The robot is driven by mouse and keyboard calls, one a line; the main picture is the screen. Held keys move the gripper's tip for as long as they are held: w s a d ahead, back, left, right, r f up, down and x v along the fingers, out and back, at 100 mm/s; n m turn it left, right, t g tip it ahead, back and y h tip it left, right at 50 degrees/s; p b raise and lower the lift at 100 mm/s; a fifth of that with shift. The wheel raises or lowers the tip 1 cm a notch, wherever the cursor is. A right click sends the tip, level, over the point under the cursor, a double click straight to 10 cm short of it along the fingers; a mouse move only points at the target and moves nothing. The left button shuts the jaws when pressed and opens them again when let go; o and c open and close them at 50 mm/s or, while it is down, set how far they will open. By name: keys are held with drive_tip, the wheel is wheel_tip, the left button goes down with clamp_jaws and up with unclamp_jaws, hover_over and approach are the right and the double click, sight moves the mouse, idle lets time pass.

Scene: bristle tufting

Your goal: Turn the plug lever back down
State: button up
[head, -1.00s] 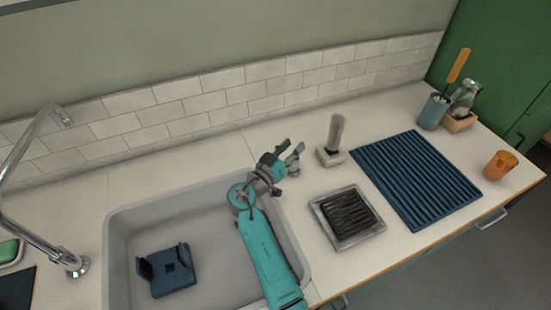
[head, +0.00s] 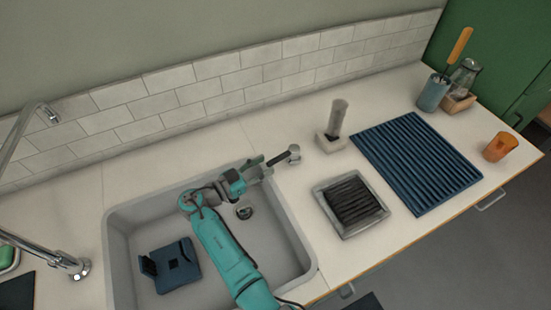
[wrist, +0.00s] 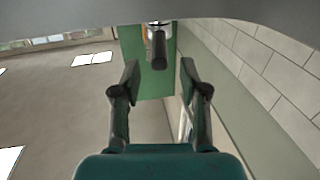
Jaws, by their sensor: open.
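The plug lever (head: 280,157) is a dark bar on a round metal base, on the counter just behind the sink's back right corner. In the head view the bar points left, toward my gripper (head: 262,166). In the wrist view the lever (wrist: 158,48) shows end-on as a dark rod, centred ahead of the fingertips of my gripper (wrist: 159,80). The fingers are apart with nothing held between them. The grey sink (head: 116,250) has its drain (head: 244,211) visible at the bottom, beside my arm.
A blue holder (head: 178,268) lies in the sink. The tap (head: 70,265) stands at left. A brush in a block (head: 333,140), a tray with a black ribbed insert (head: 340,225) and a blue ribbed mat (head: 420,160) are to the right. The tiled wall (head: 200,95) runs behind.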

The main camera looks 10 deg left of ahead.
sight(276, 159)
drive_tip(key=shift+x, duration=2.5)
clamp_jaws()
